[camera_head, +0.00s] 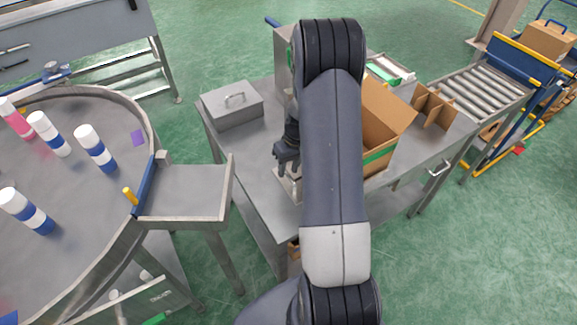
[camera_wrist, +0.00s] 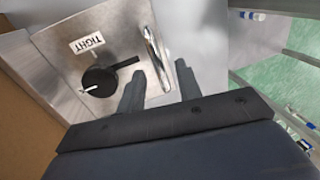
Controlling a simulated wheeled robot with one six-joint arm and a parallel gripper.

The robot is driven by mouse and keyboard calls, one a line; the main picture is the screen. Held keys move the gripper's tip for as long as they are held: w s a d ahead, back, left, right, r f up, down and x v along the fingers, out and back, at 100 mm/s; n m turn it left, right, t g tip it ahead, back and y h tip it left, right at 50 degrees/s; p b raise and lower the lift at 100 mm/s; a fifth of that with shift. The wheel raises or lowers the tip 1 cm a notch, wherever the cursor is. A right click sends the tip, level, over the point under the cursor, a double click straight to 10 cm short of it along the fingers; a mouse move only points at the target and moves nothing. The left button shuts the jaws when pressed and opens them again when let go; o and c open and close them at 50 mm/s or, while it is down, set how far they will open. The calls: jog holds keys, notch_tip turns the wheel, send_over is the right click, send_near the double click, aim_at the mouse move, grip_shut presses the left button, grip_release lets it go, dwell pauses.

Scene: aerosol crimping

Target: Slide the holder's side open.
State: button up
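The holder (camera_wrist: 75,60) is a grey metal fixture with a plate labelled "TIGHT" and a black knob (camera_wrist: 100,80) with a white pointer. An upright shiny metal side piece or bar (camera_wrist: 153,50) stands at the plate's right edge in the wrist view. My gripper (camera_wrist: 160,70) is open, one dark finger on each side of the bar's near end in the picture; I cannot tell if either touches it. In the head view my gripper (camera_head: 287,158) points down over the holder (camera_head: 290,187) on the steel table, and my arm hides part of it.
A lidded grey metal box (camera_head: 232,104) stands on the table (camera_head: 255,150) to the left. An open cardboard box (camera_head: 385,125) stands right of my arm. A round turntable (camera_head: 85,225) with several cans and a small steel shelf (camera_head: 190,190) are at left. A roller conveyor (camera_head: 480,92) is at right.

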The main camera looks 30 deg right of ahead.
jog(key=shift+f, duration=0.1)
jog(key=shift+c, duration=0.3)
grip_shut()
